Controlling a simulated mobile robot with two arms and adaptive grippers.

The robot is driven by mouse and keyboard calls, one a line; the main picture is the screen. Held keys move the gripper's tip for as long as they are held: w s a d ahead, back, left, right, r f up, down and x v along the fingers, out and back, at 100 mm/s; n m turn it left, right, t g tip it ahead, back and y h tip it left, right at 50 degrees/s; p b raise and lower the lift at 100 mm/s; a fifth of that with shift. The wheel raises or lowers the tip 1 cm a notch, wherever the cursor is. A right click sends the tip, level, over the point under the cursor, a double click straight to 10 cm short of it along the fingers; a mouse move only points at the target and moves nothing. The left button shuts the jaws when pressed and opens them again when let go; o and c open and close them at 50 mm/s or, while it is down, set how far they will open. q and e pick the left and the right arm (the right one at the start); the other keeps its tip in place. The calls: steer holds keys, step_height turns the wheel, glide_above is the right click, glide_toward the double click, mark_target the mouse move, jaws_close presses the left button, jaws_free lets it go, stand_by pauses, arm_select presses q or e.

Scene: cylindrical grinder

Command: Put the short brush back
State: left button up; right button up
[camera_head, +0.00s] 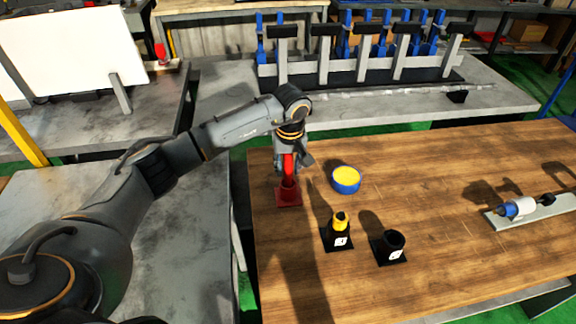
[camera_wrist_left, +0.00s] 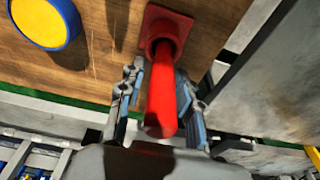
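The short brush seems to be the red handle (camera_head: 289,172), which stands upright in a square-based red holder (camera_head: 287,196) at the table's left edge. In the left wrist view the red handle (camera_wrist_left: 162,95) rises from the red holder (camera_wrist_left: 166,24). My left gripper (camera_head: 293,164) is above the holder, with its fingers around the handle. In the left wrist view my left gripper (camera_wrist_left: 158,80) has a finger on each side of the handle, with narrow gaps, so it looks open. The brush's lower end is hidden in the holder. My right gripper is not in view.
A blue round container with yellow inside (camera_head: 346,179) stands right of the holder. A black holder with a yellow-topped item (camera_head: 338,238) and an empty-looking black holder (camera_head: 389,249) are nearer. A tray with a shaft (camera_head: 540,210) lies right. The table's middle is clear.

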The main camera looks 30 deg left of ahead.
arm_select(q)
steer(key=shift+r, duration=0.4)
step_height(320, 180, up, 11)
steer(key=s+d+b, duration=0.1)
steer(key=b, duration=0.2)
steer(key=shift+s+r, duration=0.15)
steer(key=shift+s, duration=0.05)
steer(key=shift+r, duration=0.1)
